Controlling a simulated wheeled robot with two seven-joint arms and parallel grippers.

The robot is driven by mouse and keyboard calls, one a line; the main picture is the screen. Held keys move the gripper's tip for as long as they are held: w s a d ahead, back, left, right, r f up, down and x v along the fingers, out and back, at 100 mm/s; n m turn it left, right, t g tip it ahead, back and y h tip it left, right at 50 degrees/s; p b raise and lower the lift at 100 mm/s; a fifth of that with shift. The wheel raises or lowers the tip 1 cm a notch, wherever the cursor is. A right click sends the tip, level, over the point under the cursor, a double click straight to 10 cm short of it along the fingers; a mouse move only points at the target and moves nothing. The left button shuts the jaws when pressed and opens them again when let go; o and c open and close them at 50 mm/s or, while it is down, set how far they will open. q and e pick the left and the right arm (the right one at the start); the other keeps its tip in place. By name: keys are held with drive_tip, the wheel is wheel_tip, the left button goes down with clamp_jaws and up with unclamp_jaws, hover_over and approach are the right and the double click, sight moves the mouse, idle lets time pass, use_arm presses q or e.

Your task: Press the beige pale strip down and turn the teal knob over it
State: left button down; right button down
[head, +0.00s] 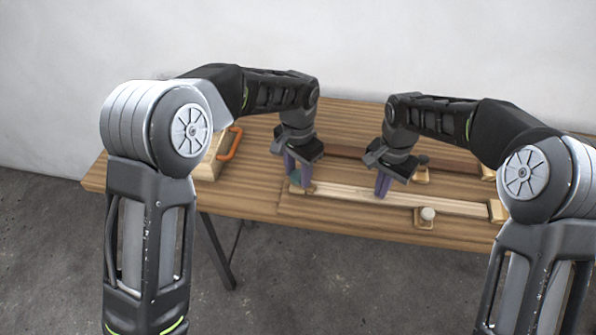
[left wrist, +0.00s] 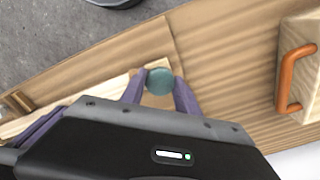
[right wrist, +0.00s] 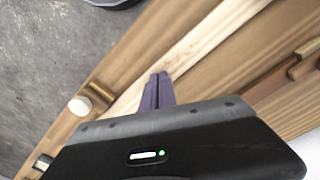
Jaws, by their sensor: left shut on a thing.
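The beige pale strip (head: 430,202) lies lengthwise along the front of the wooden table; it also shows in the right wrist view (right wrist: 203,47). The teal knob (left wrist: 160,81) sits at the strip's left end, on a pale wooden block. My left gripper (left wrist: 161,88) points down with its purple fingers on either side of the knob, shut on it. In the head view the fingers partly hide the knob. My right gripper (right wrist: 158,76) is shut with its fingers together and empty. Its tips are at the strip, seemingly touching its top; exact contact is hard to tell.
A white knob (head: 428,214) on a small wooden block stands at the strip's front edge. A dark knob (head: 422,160) and a reddish-brown strip (head: 350,152) are behind. A wooden box with an orange handle (head: 231,143) stands at the left. Bare tabletop lies between box and strip.

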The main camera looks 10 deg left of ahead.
sight(298, 175)
use_arm(q)
drive_tip(key=shift+r+n, duration=0.1)
drive_tip(key=shift+n, duration=0.2)
drive_tip(key=shift+n, duration=1.2)
drive_tip(key=c, duration=0.8)
unclamp_jaws()
drive_tip(key=shift+r, duration=3.45)
use_arm(e)
drive_tip(key=shift+s, duration=0.1)
use_arm(q)
drive_tip(key=shift+r+p, duration=2.2)
use_arm(e)
wheel_tip(298, 175, up, 7)
